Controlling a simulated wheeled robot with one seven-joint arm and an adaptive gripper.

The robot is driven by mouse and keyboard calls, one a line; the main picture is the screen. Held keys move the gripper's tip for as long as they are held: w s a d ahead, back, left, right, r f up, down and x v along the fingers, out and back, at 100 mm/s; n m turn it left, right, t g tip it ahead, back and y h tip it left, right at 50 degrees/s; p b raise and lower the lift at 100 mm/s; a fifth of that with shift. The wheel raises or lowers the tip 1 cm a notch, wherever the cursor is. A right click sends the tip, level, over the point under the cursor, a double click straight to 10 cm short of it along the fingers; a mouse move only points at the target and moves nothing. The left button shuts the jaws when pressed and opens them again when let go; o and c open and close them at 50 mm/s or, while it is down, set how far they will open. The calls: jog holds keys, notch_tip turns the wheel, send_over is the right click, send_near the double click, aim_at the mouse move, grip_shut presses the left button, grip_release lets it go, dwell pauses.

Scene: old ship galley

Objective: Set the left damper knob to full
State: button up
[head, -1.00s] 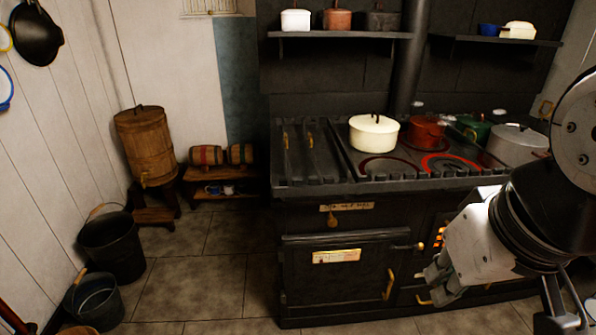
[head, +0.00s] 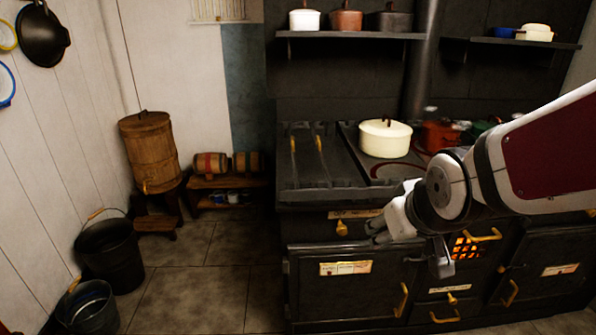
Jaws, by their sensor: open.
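The left damper knob (head: 342,228) is a small brass knob on the dark front of the stove (head: 310,228), just under the cooktop edge. A pale label plate (head: 352,214) sits just above it, partly covered by my gripper at its right end; its lettering is too small to read. My gripper (head: 408,248) is open and empty, its fingers in front of the stove face. In the picture it is to the right of the knob and a little lower, with a gap between them. My arm hides part of the stove front to the right.
A cream pot (head: 385,139) stands on the cooktop, with a red pot (head: 438,137) to its right. Buckets (head: 110,255) stand at left; the floor (head: 215,275) between is clear.

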jog(key=w+a+f+n+t+b, duration=0.15)
jog(key=w+f+b, duration=0.25)
jog(key=w+f, duration=0.6)
jog(key=m+t+b, duration=0.3)
jog(key=t+b, duration=0.6)
jog(key=b, duration=0.8)
send_near(343, 233)
jog(key=w, duration=1.1)
jog(key=shift+r+b, duration=0.25)
jog(key=shift+b, duration=0.15)
grip_shut()
jog(key=shift+d, duration=0.1)
